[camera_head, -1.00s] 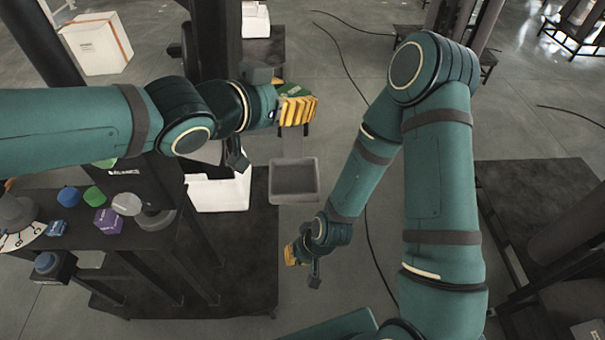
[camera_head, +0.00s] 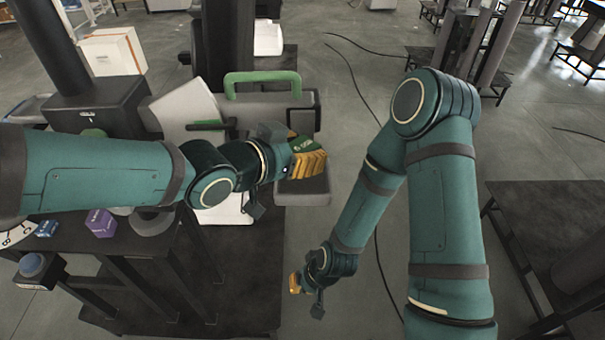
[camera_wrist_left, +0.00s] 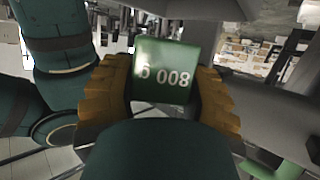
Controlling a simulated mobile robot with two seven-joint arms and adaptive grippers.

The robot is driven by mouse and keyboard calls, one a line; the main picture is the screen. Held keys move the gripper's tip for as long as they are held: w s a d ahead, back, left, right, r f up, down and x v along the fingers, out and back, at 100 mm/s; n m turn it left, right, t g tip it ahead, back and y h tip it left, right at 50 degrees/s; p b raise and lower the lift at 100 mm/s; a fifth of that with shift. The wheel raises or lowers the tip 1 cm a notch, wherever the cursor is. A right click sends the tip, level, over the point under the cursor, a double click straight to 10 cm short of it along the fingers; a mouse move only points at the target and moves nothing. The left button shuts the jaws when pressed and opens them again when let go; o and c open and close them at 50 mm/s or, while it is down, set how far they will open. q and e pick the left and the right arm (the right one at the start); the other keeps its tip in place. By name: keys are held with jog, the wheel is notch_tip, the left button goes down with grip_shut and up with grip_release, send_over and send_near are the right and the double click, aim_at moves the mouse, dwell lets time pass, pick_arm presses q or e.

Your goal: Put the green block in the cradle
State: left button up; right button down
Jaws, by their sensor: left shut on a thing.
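The green block (camera_head: 302,146) is gripped between the orange fingers of my left gripper (camera_head: 304,164). In the left wrist view the block (camera_wrist_left: 164,78) sits upright between both fingers, with white lettering ending in 008 facing the camera. A grey open tray (camera_head: 308,192), which may be the cradle, lies just below my left gripper in the head view. The gripper covers much of it, and the height between them is unclear. My right gripper (camera_head: 297,283) hangs low, away from the block; its jaws are too small to read.
A grey unit with a green handle (camera_head: 262,78) stands behind my left forearm. Open floor lies beyond my right arm, with loose cables.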

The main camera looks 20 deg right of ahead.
aim_at(303, 184)
pick_arm(q)
notch_tip(303, 184, down, 3)
jog(key=shift+f+b, duration=0.1)
jog(key=shift+b, duration=0.55)
jog(key=shift+f, duration=0.55)
jog(key=shift+f+b, duration=0.15)
jog(key=shift+b, duration=0.2)
jog(key=o, duration=1.3)
